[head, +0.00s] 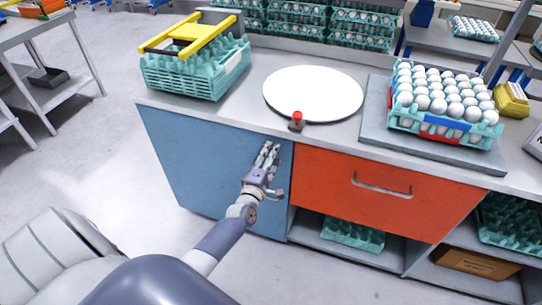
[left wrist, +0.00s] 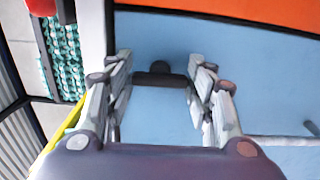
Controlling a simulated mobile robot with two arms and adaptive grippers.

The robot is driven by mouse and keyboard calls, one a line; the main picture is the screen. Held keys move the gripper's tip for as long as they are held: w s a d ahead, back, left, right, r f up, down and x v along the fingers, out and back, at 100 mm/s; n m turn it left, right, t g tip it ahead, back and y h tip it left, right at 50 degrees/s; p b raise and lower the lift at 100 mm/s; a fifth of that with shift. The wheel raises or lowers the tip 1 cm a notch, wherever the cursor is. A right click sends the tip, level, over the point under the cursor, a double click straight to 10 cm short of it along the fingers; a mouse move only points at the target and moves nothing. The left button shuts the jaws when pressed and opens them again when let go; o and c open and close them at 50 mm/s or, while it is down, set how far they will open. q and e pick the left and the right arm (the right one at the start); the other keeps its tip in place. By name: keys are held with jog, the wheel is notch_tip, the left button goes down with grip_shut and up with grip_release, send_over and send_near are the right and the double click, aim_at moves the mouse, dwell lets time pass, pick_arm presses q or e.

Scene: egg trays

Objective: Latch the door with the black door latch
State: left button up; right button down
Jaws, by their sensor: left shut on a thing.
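The blue door (head: 175,155) is the left front panel of the counter and stands flush with it. In the left wrist view the blue door (left wrist: 260,85) fills most of the picture. The black door latch (left wrist: 160,78), a dark bar with a round knob, lies between my left fingertips near the door's upper edge. My left gripper (head: 268,155) is at the door's upper right; it also shows in the left wrist view (left wrist: 160,72), with its fingers closed on the latch's two ends. In the head view the fingers hide the latch. My right gripper is out of view.
An orange drawer (head: 385,190) with a metal handle is right of the door. On the counter are a red-topped button (head: 297,121), a white disc (head: 313,93), a teal crate (head: 200,75) and an egg tray (head: 440,128). The floor left of the door is clear.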

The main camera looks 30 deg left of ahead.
pick_arm(q)
jog(key=shift+m, duration=0.3)
jog(key=o, duration=1.1)
jog(key=shift+c, duration=0.2)
jog(key=v, duration=1.2)
jog(key=shift+f, duration=0.1)
